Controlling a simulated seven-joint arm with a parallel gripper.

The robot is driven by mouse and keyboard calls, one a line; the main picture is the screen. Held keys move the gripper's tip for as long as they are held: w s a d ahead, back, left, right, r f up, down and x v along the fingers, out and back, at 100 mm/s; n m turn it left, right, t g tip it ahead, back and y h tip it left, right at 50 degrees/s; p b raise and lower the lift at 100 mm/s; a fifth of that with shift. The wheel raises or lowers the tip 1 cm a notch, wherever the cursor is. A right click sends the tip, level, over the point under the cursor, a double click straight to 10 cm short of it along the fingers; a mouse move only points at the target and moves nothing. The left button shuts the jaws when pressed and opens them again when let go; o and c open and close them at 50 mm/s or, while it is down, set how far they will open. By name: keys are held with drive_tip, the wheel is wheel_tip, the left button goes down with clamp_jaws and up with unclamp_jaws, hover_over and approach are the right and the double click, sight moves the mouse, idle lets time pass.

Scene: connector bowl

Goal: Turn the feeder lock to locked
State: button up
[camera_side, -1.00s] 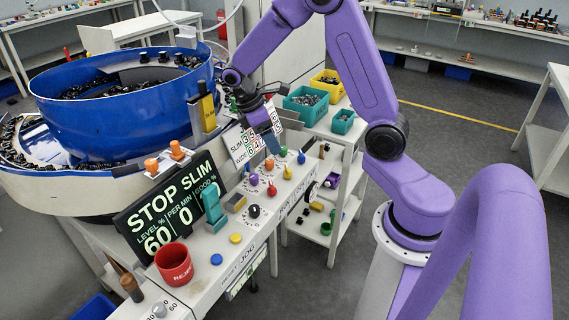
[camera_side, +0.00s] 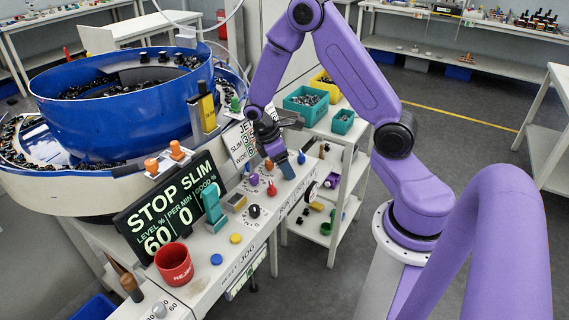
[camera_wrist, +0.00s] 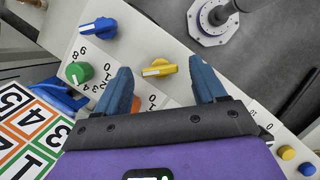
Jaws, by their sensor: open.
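My gripper (camera_wrist: 164,84) is open and empty, with one blue finger on each side of a yellow knob (camera_wrist: 160,68) with a white pointer mark. I cannot tell whether the fingers touch it. A blue knob (camera_wrist: 98,26) and a green knob (camera_wrist: 79,72) stand on the same light panel. No readable label shows which knob is the feeder lock. In the side view my gripper (camera_side: 281,163) is low over the far end of the control panel (camera_side: 240,234) and hides some knobs. A red knob (camera_side: 272,188) and a violet knob (camera_side: 254,180) show beside it.
The blue bowl feeder (camera_side: 120,117) stands at left. The display (camera_side: 172,207) reads STOP SLIM. A red cup (camera_side: 174,264) and a black knob (camera_side: 253,211) are nearer on the panel. A number card (camera_wrist: 30,125) lies left of my gripper in the wrist view.

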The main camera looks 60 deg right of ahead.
drive_tip(key=c, duration=1.1)
drive_tip(key=shift+o, duration=0.2)
drive_tip(key=shift+m, duration=0.3)
drive_tip(key=m, duration=0.2)
drive_tip(key=m+y, duration=0.1)
drive_tip(key=shift+w+d+m+g, duration=0.15)
drive_tip(key=shift+m+g, duration=0.25)
drive_tip(key=m+y, duration=0.1)
drive_tip(key=m, duration=0.1)
drive_tip(key=m+y, duration=0.1)
drive_tip(key=m, duration=0.1)
drive_tip(key=shift+d+g, duration=0.2)
drive_tip(key=shift+g, duration=0.1)
drive_tip(key=m+y, duration=0.2)
drive_tip(key=m, duration=0.3)
drive_tip(key=shift+d, duration=0.15)
drive_tip(key=shift+d+m+t+y, duration=0.1)
drive_tip(key=shift+m+t+y, duration=0.25)
drive_tip(key=shift+m, duration=0.75)
drive_tip(key=shift+d+m+t+y, duration=0.1)
drive_tip(key=shift+m+t+y, duration=0.25)
drive_tip(key=shift+m, duration=0.75)
drive_tip(key=o, duration=1.1)
drive_tip(key=shift+c, duration=0.2)
